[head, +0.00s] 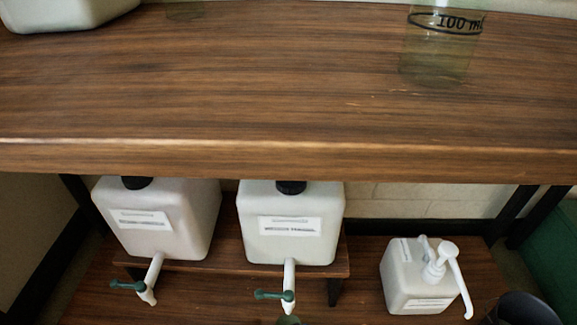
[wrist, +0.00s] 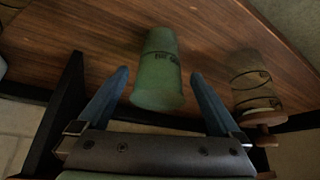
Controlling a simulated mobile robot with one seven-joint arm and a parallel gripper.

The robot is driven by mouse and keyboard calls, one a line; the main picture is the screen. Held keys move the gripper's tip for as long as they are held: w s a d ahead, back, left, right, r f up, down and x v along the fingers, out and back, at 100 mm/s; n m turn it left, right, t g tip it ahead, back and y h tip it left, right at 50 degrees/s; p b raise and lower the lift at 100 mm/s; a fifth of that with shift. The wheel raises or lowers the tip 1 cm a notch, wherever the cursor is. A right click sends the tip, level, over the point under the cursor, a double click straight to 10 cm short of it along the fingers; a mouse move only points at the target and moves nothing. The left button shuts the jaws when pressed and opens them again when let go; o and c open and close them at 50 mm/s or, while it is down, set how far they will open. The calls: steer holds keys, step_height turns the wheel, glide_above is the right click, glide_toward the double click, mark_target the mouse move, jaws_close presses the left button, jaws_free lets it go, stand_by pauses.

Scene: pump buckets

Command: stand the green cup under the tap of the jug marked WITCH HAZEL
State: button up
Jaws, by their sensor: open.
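In the wrist view a green cup (wrist: 160,70) with dark print on its side is between the two blue fingers of my gripper (wrist: 160,95). The fingers are apart, with gaps on both sides of the cup. My gripper does not show in the head view. Two white jugs with dark caps and green-handled taps, a left jug (head: 155,225) and a middle jug (head: 290,235), stand on a low wooden riser. Their labels are too blurred to read surely. A small green patch (head: 290,320) shows below the middle jug's tap, cut off by the frame edge.
A see-through greenish vessel marked 100 ml (head: 443,50) stands on the upper shelf (head: 250,80). Part of another white container (head: 65,12) is at upper left. A white pump bottle (head: 415,280) stands lower right. A clear banded vessel (wrist: 255,85) is right of my gripper.

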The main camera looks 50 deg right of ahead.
steer(key=p+v, duration=0.5)
steer(key=v, duration=0.4)
stand_by(0.3)
